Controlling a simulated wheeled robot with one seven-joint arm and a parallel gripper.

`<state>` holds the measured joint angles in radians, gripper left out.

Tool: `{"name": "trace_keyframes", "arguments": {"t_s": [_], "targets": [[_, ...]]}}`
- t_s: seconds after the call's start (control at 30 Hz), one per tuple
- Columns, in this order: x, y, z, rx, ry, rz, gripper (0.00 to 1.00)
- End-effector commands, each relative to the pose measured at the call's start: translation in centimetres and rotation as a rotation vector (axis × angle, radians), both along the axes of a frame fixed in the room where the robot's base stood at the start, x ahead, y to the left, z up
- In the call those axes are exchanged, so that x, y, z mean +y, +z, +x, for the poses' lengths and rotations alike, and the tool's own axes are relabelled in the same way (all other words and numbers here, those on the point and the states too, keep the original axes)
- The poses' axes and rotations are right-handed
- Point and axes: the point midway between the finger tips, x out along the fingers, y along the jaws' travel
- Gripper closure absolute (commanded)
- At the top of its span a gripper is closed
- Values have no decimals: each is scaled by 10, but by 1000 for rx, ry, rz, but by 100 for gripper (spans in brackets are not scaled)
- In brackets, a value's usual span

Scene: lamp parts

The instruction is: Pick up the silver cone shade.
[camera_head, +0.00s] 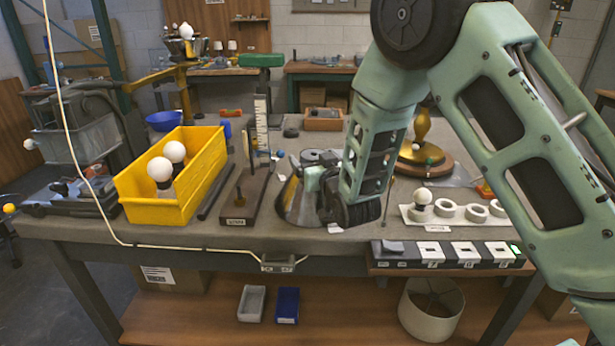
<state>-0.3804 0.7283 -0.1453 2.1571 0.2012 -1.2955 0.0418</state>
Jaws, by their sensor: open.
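The silver cone shade (289,203) stands on the grey workbench (240,237), near the middle of its front part. Its wide end is down and its left side shows. My gripper (308,182) is at the shade's upper right, coming from the right, and hides part of it. The jaws are open. My wrist covers the fingertips in part, so I cannot tell whether they touch the shade or stand around it.
A yellow bin (205,190) with white bulbs stands at left. A dark block with an upright scale (260,125) is just left of the shade. At right are a brass lamp base (440,168), a white ring holder (408,214) and a row of labelled slots (400,255).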

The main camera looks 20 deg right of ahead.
Motion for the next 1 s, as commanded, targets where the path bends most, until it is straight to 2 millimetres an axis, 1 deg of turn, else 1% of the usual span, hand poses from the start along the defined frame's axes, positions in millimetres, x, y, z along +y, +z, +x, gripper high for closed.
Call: {"name": "trace_keyframes", "arguments": {"t_s": [0.23,0.27,0.3,0.37,0.4,0.47,0.5,0.53,0.83,0.93,1.0], "targets": [[0,0,-1,0,1,0,14],[0,0,-1,0,1,0,20],[0,0,-1,0,1,0,31],[1,0,-1,0,1,0,48],[0,0,-1,1,1,0,59],[0,0,-1,1,1,0,76],[0,-1,-1,2,1,0,87],[0,-1,-1,2,1,0,89],[0,1,-1,3,1,0,89],[0,10,-1,1,1,1,89],[0,23,-1,-3,1,1,89]]}}
